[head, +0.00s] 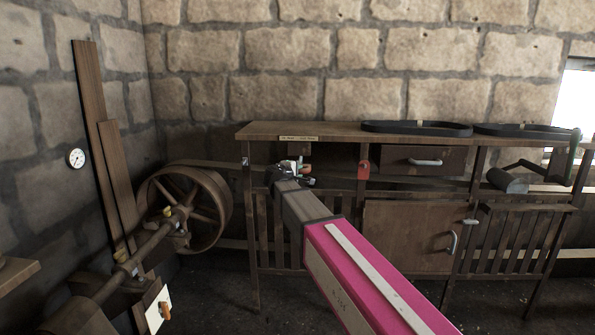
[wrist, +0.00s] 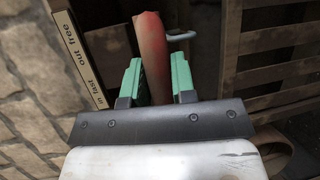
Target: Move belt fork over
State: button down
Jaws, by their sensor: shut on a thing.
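The belt fork's red handle (wrist: 151,40) stands between the two green fingers in the wrist view. My gripper (wrist: 155,70) is shut on this handle. In the head view my gripper (head: 300,170) is at the left front of the bench, just below its top edge. Only a small reddish bit shows there among the fingers. The rest of the fork is hidden by my gripper and arm or cannot be made out.
A wooden bench (head: 340,130) runs along the wall with black belts (head: 415,128) on top. A red tag-like thing (head: 364,168) hangs right of my gripper. A large spoked pulley (head: 185,207) and shaft stand to the left. A cylinder on a crank (head: 507,181) is at right.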

jog(key=s, duration=0.7)
jog(key=shift+s, duration=0.2)
jog(key=shift+a, duration=0.1)
jog(key=c, duration=1)
grip_release()
jog(key=shift+s, duration=0.1)
jog(key=shift+o, duration=0.2)
jog(key=shift+a, duration=0.1)
jog(key=v, duration=1)
jog(key=shift+s, duration=0.35)
jog(key=shift+r, duration=0.1)
